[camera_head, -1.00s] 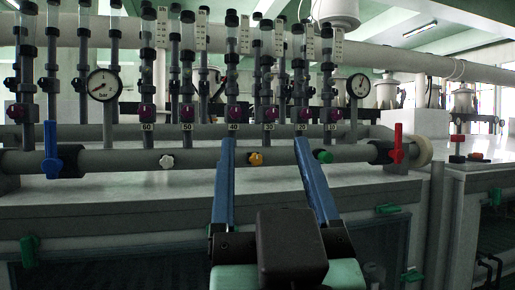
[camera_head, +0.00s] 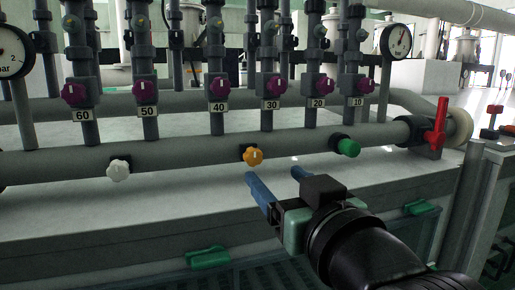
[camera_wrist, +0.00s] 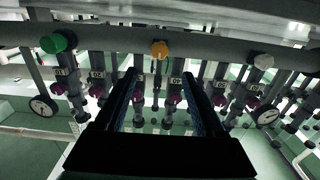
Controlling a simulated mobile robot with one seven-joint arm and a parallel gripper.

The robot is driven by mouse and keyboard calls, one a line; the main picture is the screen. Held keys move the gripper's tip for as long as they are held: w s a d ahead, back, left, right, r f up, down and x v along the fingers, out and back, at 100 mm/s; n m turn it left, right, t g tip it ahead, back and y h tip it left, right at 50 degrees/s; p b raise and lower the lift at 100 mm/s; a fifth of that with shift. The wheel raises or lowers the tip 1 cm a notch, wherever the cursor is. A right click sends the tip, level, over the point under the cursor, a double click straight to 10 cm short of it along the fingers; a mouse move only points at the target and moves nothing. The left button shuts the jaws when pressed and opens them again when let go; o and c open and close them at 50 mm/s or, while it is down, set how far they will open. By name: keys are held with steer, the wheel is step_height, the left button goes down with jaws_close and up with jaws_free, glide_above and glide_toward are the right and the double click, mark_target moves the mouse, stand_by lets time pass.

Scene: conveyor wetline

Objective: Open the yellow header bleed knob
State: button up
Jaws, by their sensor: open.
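The yellow header bleed knob (camera_head: 253,156) is a small lobed knob on the front of the grey horizontal header pipe (camera_head: 200,158), between the white knob and the green knob. It also shows in the wrist view (camera_wrist: 160,48), near the top centre, beyond and between my fingertips. My gripper (camera_head: 274,176) is open and empty, with two blue fingers. In the head view its fingertips are just below and right of the yellow knob. They look apart from it; the exact gap cannot be told.
A white knob (camera_head: 118,170) and a green knob (camera_head: 348,147) sit on the same pipe. Purple knobs (camera_head: 219,86) line the vertical tubes above. A red-handled valve (camera_head: 440,125) stands at the pipe's right end. The pale ledge (camera_head: 190,210) below is clear.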

mark_target(255, 157)
steer(key=p+x, duration=0.3)
steer(key=x, duration=0.5)
steer(key=shift+w, duration=0.2)
steer(key=shift+p+x, duration=0.3)
steer(key=shift+x, duration=0.45)
steer(key=shift+f, duration=0.15)
steer(key=shift+c, duration=0.4)
steer(key=shift+s, duration=0.1)
jaws_close()
